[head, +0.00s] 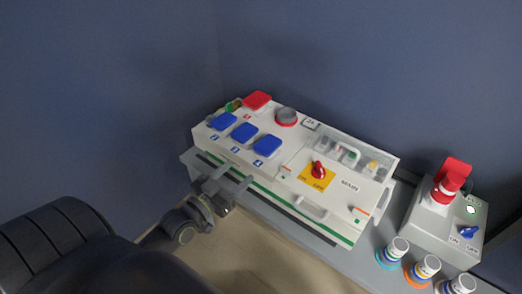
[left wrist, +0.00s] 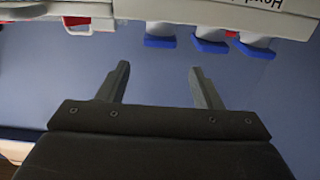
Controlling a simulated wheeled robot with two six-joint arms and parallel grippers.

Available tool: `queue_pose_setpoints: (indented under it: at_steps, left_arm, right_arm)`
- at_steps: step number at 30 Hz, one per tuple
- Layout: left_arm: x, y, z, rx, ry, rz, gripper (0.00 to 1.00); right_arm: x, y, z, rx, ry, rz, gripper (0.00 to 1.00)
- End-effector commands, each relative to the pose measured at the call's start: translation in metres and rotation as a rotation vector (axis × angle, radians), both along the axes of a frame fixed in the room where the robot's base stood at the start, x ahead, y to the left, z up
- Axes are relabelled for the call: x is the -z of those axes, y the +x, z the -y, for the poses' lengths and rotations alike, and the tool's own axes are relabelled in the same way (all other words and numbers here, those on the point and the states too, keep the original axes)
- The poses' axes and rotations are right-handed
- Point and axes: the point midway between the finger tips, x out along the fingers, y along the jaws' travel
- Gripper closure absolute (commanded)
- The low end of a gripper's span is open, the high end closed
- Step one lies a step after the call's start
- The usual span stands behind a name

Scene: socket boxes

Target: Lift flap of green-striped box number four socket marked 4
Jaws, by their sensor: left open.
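The white box with a green stripe (head: 285,205) stands on a grey bench. Its sloping front has three blue flaps, left (head: 222,121), middle (head: 244,132) and right (head: 267,146), all apparently down. A red flap (head: 257,100) sits behind them, beside a small red mark. The number marks are too small to read surely. My left gripper (head: 236,176) is open and empty at the box's front left, below the blue flaps. In the left wrist view its fingers (left wrist: 158,68) are apart, with nothing between them, and blue flaps (left wrist: 160,42) show beyond. My right gripper is not seen.
The box also has a round grey socket (head: 287,115), a red switch on a yellow plate (head: 318,176) and a clear cover (head: 350,153). A second grey box (head: 425,222) with a red plug stands right, near several capped cylinders (head: 398,246). A blue wall rises behind.

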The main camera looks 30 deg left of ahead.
Motion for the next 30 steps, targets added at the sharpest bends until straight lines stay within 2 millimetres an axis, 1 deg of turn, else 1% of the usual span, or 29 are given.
queue_pose_setpoints:
  at_steps: [1, 3, 12, 15, 21, 30]
  left_arm:
    - [-0.001, 0.01, 0.001, -0.001, -0.001, 0.003, 0.4]
    - [-0.001, 0.023, 0.002, -0.001, -0.001, 0.003, 0.4]
    - [0.0, 0.077, 0.006, -0.001, -0.001, 0.001, 0.4]
    - [0.0, 0.092, 0.007, -0.001, 0.0, 0.0, 0.4]
    - [0.001, 0.11, 0.008, -0.002, 0.0, -0.001, 0.4]
    - [0.001, 0.114, 0.009, -0.002, 0.001, -0.002, 0.4]
  right_arm:
    - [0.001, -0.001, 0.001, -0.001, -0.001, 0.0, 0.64]
    - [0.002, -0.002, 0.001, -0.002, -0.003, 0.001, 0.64]
    - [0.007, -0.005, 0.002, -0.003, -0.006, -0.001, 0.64]
    - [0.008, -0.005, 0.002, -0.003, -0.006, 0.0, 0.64]
    - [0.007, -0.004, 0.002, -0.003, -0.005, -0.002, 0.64]
    - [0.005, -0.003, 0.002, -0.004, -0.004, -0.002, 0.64]
